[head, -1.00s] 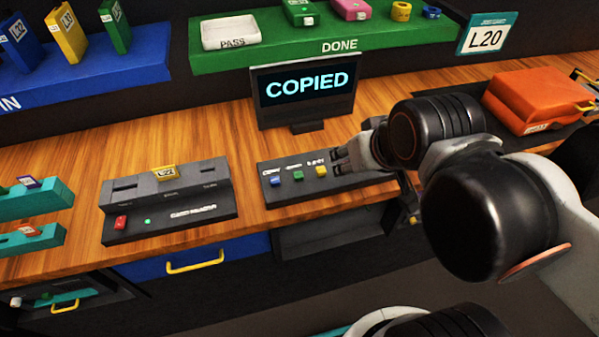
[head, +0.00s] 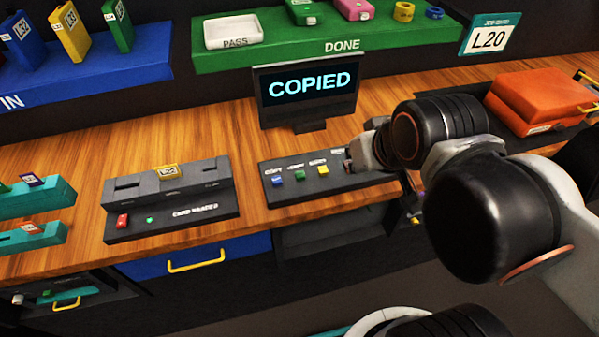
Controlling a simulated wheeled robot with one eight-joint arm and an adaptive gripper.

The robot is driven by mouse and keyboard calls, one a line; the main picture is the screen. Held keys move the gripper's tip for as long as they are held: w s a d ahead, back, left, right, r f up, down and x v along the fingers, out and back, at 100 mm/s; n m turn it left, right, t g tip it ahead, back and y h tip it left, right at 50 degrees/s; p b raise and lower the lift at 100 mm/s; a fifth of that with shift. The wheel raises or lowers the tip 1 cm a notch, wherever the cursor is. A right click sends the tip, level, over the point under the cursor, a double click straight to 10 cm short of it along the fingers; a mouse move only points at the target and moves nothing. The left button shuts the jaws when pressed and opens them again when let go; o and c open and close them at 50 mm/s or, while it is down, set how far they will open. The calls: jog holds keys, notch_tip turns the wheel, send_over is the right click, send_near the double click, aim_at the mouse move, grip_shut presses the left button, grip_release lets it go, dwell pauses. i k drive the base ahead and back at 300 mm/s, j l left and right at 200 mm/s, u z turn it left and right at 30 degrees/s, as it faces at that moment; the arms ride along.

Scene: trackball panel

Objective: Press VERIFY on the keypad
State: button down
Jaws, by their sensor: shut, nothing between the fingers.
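The keypad (head: 292,190) is a dark panel on the wooden counter with a blue button (head: 277,180), a green button (head: 299,175) and a yellow button (head: 323,169). The label over blue looks like COPY; the labels over green and yellow are too blurred to read surely. Another small label shows at the keypad's right, and my gripper hides what is below it. My gripper (head: 349,162) is shut and empty at the keypad's right end, right of the yellow button. I cannot tell whether it touches the panel. The screen (head: 308,88) behind reads COPIED.
A card reader (head: 170,208) with a yellow-labelled card (head: 166,172) stands left of the keypad. An orange case (head: 540,100) sits at the right. A green DONE shelf (head: 280,52) and blue IN shelf (head: 90,85) are behind. Bare counter lies between reader and screen.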

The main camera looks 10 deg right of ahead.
aim_at(300, 176)
jog(key=k+j+z, duration=0.55)
jog(key=j+z, duration=0.15)
jog(key=k+j+z, duration=0.35)
